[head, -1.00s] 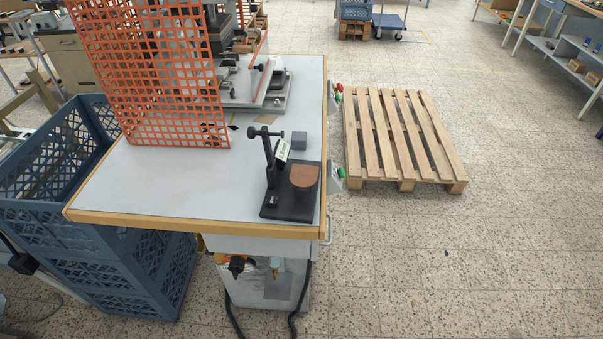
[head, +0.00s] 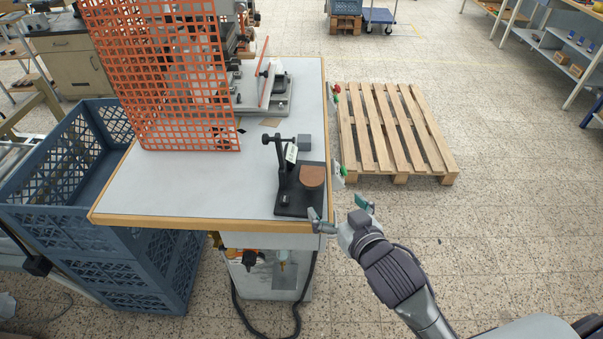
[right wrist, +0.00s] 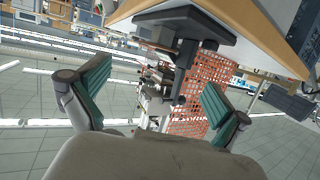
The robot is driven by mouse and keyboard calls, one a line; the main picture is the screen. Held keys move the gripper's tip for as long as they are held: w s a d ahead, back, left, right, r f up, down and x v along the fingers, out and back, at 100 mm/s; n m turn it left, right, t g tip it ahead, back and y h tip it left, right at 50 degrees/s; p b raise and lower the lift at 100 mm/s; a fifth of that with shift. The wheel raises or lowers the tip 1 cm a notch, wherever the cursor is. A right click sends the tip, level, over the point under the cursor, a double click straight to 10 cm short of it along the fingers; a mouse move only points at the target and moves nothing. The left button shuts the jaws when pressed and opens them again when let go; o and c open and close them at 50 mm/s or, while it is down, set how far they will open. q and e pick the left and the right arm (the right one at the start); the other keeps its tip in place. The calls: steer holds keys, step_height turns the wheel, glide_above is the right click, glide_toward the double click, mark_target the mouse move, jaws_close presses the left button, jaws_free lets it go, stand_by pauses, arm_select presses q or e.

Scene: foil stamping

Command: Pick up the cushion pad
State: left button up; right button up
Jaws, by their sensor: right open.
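I cannot tell for sure which item is the cushion pad. My right gripper (head: 341,213) is open and empty at the table's front right corner, apart from both. In the right wrist view its two green-padded fingers (right wrist: 155,103) are spread wide, with the dark fixture (right wrist: 185,22) beyond them. My left gripper is not in view.
The white table (head: 180,185) has a wooden edge. An orange mesh guard (head: 165,75) and a press (head: 262,95) stand at its back. Blue crates (head: 150,270) are stacked on the left. A wooden pallet (head: 395,130) lies on the floor to the right.

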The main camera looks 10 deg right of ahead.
steer(key=p, duration=0.2)
glide_toward(313, 175)
steer(key=x, duration=0.4)
steer(key=shift+w+a+f, duration=0.1)
steer(key=shift+w+f, duration=0.1)
steer(key=shift+f, duration=0.2)
steer(key=x, duration=0.1)
steer(key=p+x, duration=0.1)
steer(key=x, duration=0.2)
steer(key=shift+w+r+p, duration=0.25)
steer(key=shift+w+p, duration=0.15)
steer(key=shift+w, duration=0.05)
steer(key=shift+w+f, duration=0.2)
steer(key=shift+w, duration=0.1)
steer(key=shift+s, duration=0.1)
steer(key=shift+c, duration=0.5)
steer(key=c, duration=0.7)
steer(key=shift+o, duration=0.2)
steer(key=shift+r, duration=0.1)
